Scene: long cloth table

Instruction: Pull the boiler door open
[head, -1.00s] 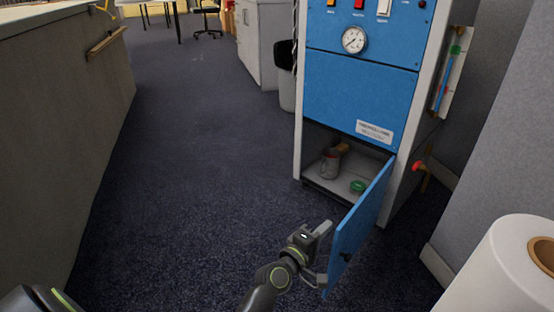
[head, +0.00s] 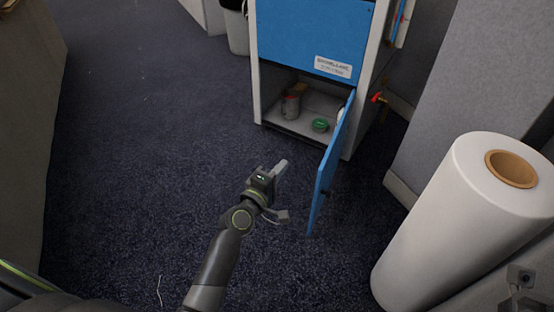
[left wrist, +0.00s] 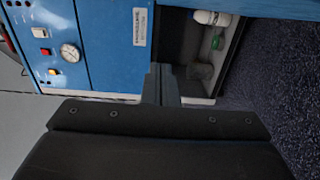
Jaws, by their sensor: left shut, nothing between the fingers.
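The blue boiler door (head: 328,170) at the bottom of the boiler (head: 312,35) stands swung wide open, hinged on the right side. It also shows along the top right of the left wrist view (left wrist: 270,9). My left gripper (head: 281,169) is just left of the door, on its inner side, with a gap between them. Its fingers (left wrist: 160,84) are together and hold nothing. They point toward the boiler's front. A small part of my right arm shows at the lower right; its fingers cannot be seen.
Inside the open compartment are a grey mug-like object (head: 291,106), a green round item (head: 320,125) and a white bottle (left wrist: 211,18). A large white roll (head: 455,225) stands at the right. A grey bin (head: 236,32) is behind.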

